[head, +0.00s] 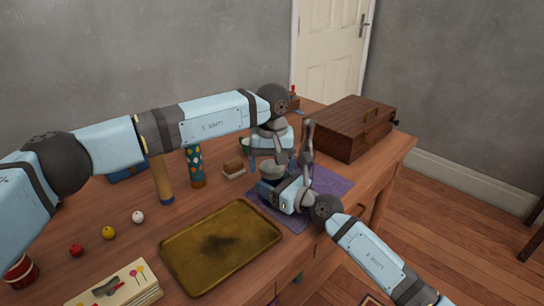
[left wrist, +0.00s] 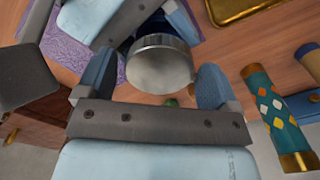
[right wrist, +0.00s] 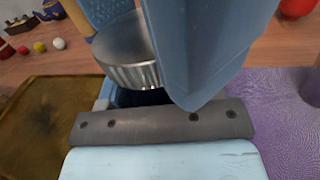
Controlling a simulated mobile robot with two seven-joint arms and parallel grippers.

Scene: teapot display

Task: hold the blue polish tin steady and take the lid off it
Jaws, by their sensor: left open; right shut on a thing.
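The blue polish tin has a round silver lid on top. In the head view the lid (head: 271,171) shows between my two grippers, over the purple mat (head: 322,184). My right gripper (head: 272,189) is shut on the dark blue tin body, a strip of which (right wrist: 138,97) shows under the lid (right wrist: 128,52) in the right wrist view. My left gripper (left wrist: 153,82) is open, with the lid (left wrist: 160,65) between its fingers in the left wrist view. Whether a finger touches the lid I cannot tell. Most of the tin body is hidden.
A brass tray (head: 180,263) lies at the front left of the mat. A wooden case (head: 345,130) stands at the back right.

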